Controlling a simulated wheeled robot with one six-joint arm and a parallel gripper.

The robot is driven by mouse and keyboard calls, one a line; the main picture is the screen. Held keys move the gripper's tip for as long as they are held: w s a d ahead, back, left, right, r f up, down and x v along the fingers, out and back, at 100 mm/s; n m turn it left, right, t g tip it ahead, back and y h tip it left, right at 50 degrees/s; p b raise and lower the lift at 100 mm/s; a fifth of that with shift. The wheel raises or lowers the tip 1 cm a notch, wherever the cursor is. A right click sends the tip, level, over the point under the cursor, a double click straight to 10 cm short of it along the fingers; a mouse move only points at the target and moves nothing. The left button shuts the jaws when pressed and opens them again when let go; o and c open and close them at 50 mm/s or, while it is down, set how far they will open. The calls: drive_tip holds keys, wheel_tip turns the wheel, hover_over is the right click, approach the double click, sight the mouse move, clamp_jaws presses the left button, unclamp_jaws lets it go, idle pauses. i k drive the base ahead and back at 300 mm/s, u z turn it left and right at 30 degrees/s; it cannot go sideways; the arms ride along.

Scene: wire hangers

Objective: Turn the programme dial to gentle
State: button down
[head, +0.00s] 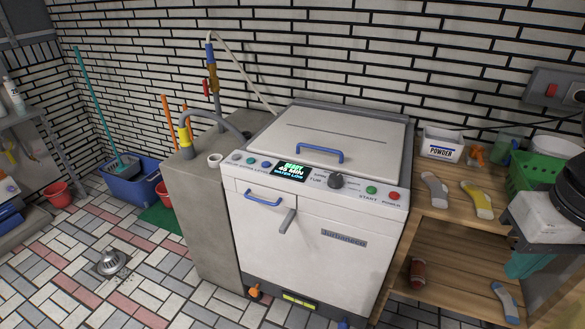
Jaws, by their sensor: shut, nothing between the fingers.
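A lit display (291,171) left of the dial shows green and blue text, with "READY" on top and "WATER LOW" at the bottom. My gripper (522,264) is at the right edge, beside the wooden shelf and well apart from the dial. Its teal fingers are shut and empty.
Green start (371,190) and red power (393,196) buttons sit right of the dial. The lid has a blue handle (319,156). A wooden shelf (440,226) on the right bears socks (477,200) and a powder box (442,145). A concrete block (200,205) stands left.

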sight(335, 181)
drive_tip(key=z, duration=0.05)
drive_tip(key=k, duration=0.5)
drive_tip(key=u, duration=1.05)
drive_tip(key=i, duration=1.05)
drive_tip(key=z, duration=1)
